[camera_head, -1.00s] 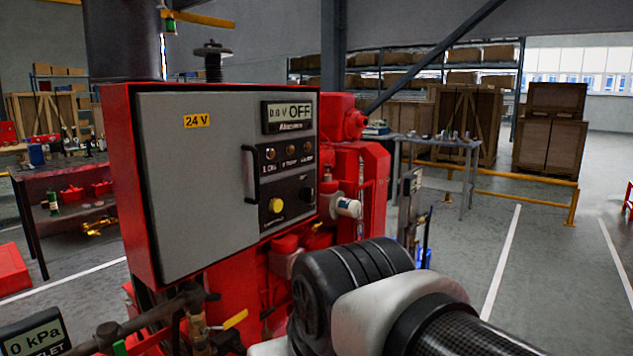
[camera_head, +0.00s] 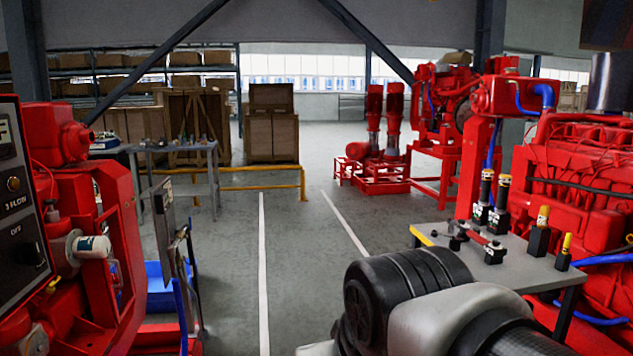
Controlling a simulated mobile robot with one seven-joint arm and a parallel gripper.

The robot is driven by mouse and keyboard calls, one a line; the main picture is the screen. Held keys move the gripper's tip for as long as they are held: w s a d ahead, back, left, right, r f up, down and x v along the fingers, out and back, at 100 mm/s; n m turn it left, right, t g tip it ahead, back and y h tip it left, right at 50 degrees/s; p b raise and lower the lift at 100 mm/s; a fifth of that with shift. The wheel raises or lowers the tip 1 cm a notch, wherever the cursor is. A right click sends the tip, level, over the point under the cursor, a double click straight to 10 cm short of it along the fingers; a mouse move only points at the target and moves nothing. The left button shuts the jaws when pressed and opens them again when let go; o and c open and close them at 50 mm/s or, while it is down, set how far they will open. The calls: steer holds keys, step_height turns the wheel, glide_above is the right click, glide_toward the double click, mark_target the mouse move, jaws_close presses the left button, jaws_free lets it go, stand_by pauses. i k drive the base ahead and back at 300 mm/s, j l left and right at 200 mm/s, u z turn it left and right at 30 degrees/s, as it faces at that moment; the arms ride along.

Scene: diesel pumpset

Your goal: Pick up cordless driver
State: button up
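I cannot make out for certain which thing is the cordless driver. Several small upright black tools with yellow or pale tops stand on a grey bench at the right; one black tool (camera_head: 539,238) has a yellow top, and a smaller one (camera_head: 563,254) stands by the bench's near edge. Two taller dark ones (camera_head: 484,204) stand further back. A dark tool with a red part (camera_head: 488,247) lies on the bench top. My arm's black and white links fill the lower middle, in front of the bench. My gripper is out of view.
The grey bench (camera_head: 515,270) stands before a big red engine (camera_head: 580,175). A red pumpset (camera_head: 95,230) with a control panel (camera_head: 22,210) is at the left. A yellow rail (camera_head: 262,187) and wooden crates (camera_head: 271,138) are behind. The grey floor between is clear.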

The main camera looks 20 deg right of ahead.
mark_target(488, 175)
steer(key=z, duration=1.5)
